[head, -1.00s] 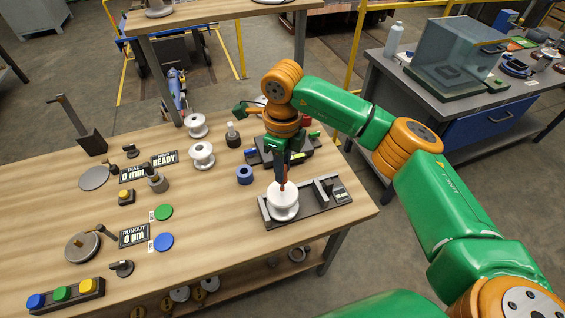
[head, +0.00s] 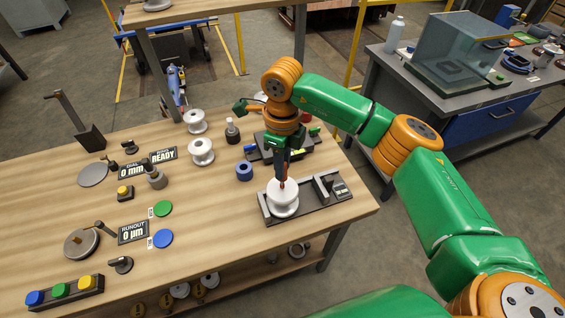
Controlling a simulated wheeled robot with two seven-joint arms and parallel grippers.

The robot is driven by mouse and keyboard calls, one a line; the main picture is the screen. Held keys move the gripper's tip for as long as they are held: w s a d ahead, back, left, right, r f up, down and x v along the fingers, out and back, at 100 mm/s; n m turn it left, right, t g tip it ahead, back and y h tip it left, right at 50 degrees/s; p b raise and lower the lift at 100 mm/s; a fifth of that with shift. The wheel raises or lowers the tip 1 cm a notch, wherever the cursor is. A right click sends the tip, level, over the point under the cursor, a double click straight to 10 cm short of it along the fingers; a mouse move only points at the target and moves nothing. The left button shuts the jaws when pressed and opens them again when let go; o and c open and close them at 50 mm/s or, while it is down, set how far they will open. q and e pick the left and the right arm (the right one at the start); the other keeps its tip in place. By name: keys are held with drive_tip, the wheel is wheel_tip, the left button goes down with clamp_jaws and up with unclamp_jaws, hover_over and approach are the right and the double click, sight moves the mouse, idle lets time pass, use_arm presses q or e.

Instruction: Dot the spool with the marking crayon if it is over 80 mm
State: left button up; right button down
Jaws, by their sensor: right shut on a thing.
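A white spool (head: 283,203) sits on the dark measuring fixture (head: 328,203) at the front right of the table. The small display on the fixture is too small to read. My right gripper (head: 282,179) points down right over the spool, shut on a reddish marking crayon (head: 282,186). The crayon's tip is at the spool's top; whether it touches cannot be told, and no dot can be made out. My left gripper is not in view.
Two more white spools (head: 202,152) (head: 195,121) stand further back. A blue ring (head: 244,172) lies near the fixture. Behind it is a dark tray (head: 262,150) with coloured pieces. Gauges, displays and green and blue discs (head: 163,238) fill the left. The front middle is clear.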

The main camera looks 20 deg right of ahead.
drive_tip(key=shift+s+f+b, duration=0.1)
drive_tip(key=shift+f+b, duration=0.25)
drive_tip(key=shift+f, duration=0.05)
idle(1.1)
drive_tip(key=shift+r, duration=0.1)
wheel_tip(320, 180, up, 7)
drive_tip(key=p, duration=0.5)
drive_tip(key=shift+a, duration=0.1)
idle(1.4)
